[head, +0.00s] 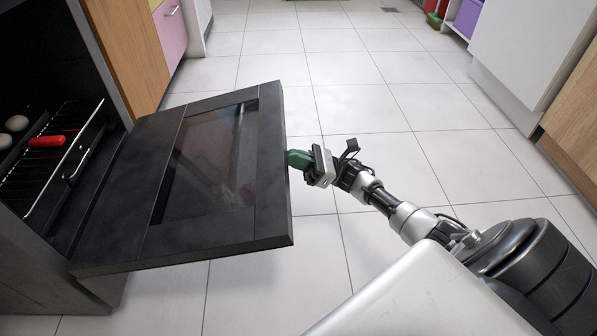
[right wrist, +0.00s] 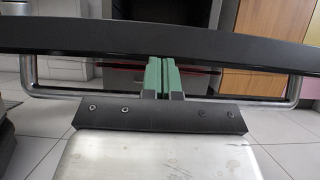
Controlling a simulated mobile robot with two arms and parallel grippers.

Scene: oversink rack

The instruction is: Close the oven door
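The black oven door (head: 200,238) with its dark glass panel (head: 205,160) stands wide open, folded down from the oven (head: 45,262) at the left. My right gripper (head: 296,159) is at the door's outer right edge, with its green fingers pointing at it. In the right wrist view, the green fingers (right wrist: 163,77) are close together, at the middle of the silver bar handle (right wrist: 30,75) along the door (right wrist: 230,45). The bar's middle is hidden behind my gripper, so I cannot tell whether the fingers hold it. My left gripper is out of view.
Inside the oven, a wire rack (head: 60,150) shows with a red item (head: 46,141) and pale round items (head: 17,123) at the left. Wooden (head: 125,45) and pink cabinet fronts (head: 170,35) stand behind it. White cabinets (head: 530,50) line the right. The tiled floor (head: 350,70) between is clear.

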